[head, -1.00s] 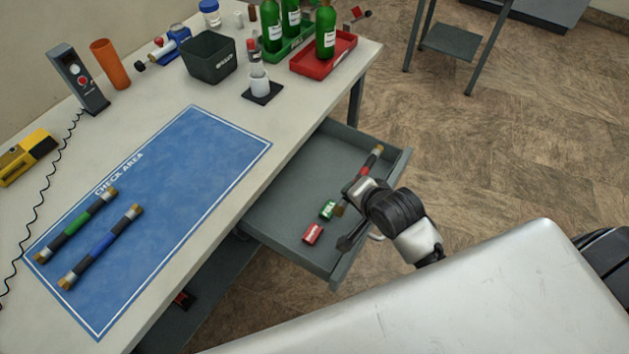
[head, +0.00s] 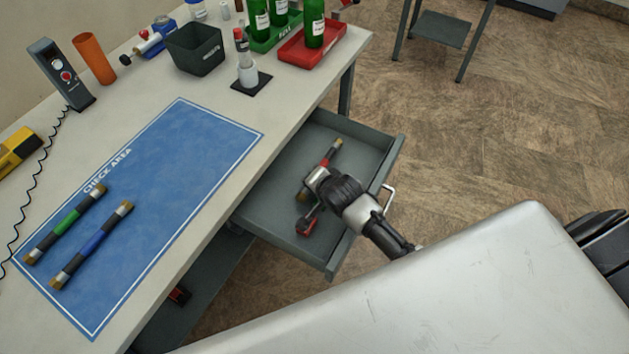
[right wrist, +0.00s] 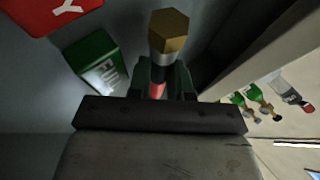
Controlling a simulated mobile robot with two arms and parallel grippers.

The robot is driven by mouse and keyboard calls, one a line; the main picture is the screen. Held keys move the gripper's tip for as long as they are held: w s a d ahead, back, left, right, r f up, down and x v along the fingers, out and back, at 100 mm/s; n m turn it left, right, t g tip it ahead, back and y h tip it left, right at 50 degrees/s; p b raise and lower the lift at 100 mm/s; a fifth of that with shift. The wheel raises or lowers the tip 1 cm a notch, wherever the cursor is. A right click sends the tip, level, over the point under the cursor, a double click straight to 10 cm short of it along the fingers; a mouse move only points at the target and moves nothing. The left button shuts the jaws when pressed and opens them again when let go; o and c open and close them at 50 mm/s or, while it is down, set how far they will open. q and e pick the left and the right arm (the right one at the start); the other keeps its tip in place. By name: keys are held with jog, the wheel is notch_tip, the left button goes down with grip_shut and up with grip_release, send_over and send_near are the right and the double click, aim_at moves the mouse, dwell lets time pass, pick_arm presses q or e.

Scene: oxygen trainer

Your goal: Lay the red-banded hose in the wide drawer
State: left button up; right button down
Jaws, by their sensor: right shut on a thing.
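The red-banded hose (head: 327,160) is over the wide drawer (head: 278,203), inside its outline, with one brass end toward the table's far end. My right gripper (head: 312,187) is shut around the hose and covers its middle. In the right wrist view, the hose's brass hex end (right wrist: 168,30) and part of its red band (right wrist: 157,91) show beyond the jaws. I cannot tell whether the hose touches the drawer floor. The drawer is pulled open. My left gripper is not in view.
A red block (head: 306,228) lies in the drawer near my gripper. A green block marked FULL (right wrist: 95,62) shows beside the hose in the wrist view. Green-banded (head: 66,222) and blue-banded (head: 92,243) hoses lie on the blue mat (head: 190,150). The drawer's left part is clear.

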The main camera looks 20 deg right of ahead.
jog(key=shift+f, duration=0.55)
jog(key=c, duration=1.3)
grip_release()
jog(key=shift+s, duration=0.1)
jog(key=shift+r, duration=0.25)
jog(key=v, duration=0.4)
jog(key=p+v, duration=0.1)
jog(key=v, duration=0.7)
jog(key=shift+r, duration=0.45)
